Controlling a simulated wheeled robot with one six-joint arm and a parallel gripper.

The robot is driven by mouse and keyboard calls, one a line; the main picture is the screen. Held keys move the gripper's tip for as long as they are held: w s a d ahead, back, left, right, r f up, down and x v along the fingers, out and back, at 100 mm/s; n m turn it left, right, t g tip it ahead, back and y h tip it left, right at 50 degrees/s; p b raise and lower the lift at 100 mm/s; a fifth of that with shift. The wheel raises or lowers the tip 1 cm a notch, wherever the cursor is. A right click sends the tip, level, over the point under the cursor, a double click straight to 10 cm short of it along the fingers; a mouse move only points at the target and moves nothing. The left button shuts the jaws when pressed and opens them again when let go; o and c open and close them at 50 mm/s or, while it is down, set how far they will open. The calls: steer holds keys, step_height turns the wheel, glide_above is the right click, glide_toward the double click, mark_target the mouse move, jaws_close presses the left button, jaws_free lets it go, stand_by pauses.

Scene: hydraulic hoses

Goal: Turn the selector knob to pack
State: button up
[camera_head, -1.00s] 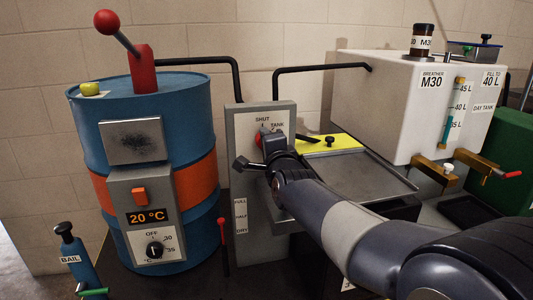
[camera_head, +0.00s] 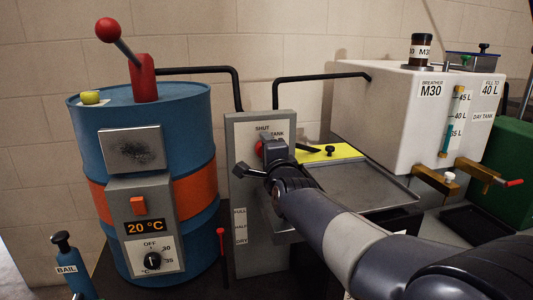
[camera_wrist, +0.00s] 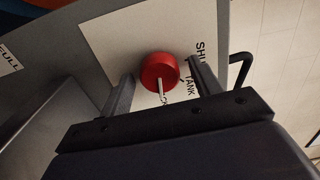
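The red selector knob (camera_wrist: 159,70) sits on a pale plate on the grey panel (camera_head: 240,190); in the head view (camera_head: 259,148) only its left edge shows beside my gripper. Its white pointer points down in the wrist view, at a label whose letters are partly hidden. The SHUT and TANK labels lie to the knob's right in that view. My gripper (camera_wrist: 163,88) is open, one finger on each side of the knob, with gaps between fingers and knob. In the head view my gripper (camera_head: 266,158) is in front of the panel.
A blue drum (camera_head: 190,130) with a red-knobbed lever (camera_head: 144,80) stands left. A metal tray (camera_head: 360,185) and yellow plate (camera_head: 315,155) lie right of the panel. A white day tank (camera_head: 390,120) stands behind right. Black pipes (camera_head: 240,90) run above the panel.

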steer(key=p+v, duration=0.1)
steer(key=v, duration=0.9)
steer(key=shift+s, duration=0.4)
steer(key=x, duration=1)
steer(key=shift+w+b, duration=0.4)
steer(key=shift+b, duration=0.05)
